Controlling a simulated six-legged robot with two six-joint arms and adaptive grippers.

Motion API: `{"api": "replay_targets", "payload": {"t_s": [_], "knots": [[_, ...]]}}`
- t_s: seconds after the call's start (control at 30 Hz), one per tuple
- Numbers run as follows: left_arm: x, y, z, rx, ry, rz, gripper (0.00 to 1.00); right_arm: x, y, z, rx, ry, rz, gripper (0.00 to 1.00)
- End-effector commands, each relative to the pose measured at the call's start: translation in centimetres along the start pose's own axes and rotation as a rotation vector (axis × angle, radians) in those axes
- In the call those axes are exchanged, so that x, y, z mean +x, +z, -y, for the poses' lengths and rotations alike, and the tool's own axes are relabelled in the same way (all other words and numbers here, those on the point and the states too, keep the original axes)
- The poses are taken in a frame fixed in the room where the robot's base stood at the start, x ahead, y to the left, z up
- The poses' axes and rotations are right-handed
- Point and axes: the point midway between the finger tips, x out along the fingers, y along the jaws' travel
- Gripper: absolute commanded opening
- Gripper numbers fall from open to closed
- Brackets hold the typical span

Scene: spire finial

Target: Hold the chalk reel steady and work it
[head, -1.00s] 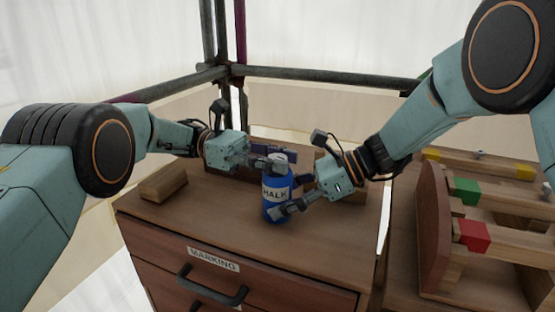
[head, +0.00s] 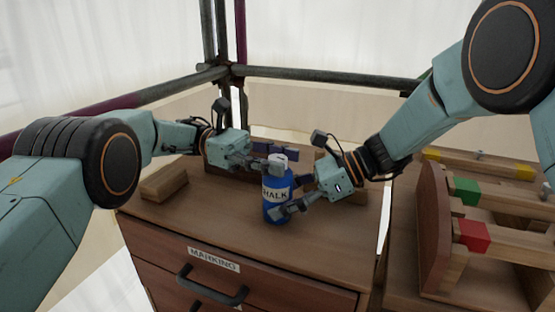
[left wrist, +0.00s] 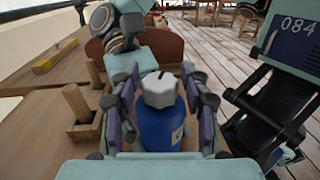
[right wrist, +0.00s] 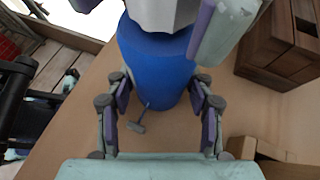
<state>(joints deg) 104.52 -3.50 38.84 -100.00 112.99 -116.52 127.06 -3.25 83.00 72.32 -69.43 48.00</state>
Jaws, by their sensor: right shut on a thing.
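The chalk reel (head: 277,203) is an upright blue bottle labelled CHALK, standing on the wooden cabinet top, with a pale grey cap. My right gripper (head: 292,194) is shut on the blue body from the right; its fingers flank the body in the right wrist view (right wrist: 160,105). A small grey hook-like piece (right wrist: 138,124) shows low against the body there. My left gripper (head: 273,161) is at cap height. In the left wrist view its open fingers stand either side of the cap (left wrist: 158,88), with gaps between.
The cabinet (head: 160,219) has a drawer labelled MARKING with a dark handle (head: 212,288). A wooden block (head: 163,183) lies on its left. A wooden rack (head: 432,230) with coloured blocks stands right. Scaffold tubes (head: 325,77) run behind.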

Motion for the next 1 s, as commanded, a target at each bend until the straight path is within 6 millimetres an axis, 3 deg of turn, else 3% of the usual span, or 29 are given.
{"api": "replay_targets", "payload": {"t_s": [0.47,0.8,1.0], "knots": [[0.0,0.7,0.0,0.001,0.0,-0.001,0.55,0.0,0.0,0.0,0.0,0.0,0.001,0.36],[0.0,6.8,0.0,0.002,0.0,-0.001,0.55,0.0,0.0,0.0,-0.001,0.0,0.001,0.36],[0.0,9.2,0.0,0.0,0.0,0.0,0.55,0.0,0.1,0.0,-0.001,0.0,0.001,0.36]]}}
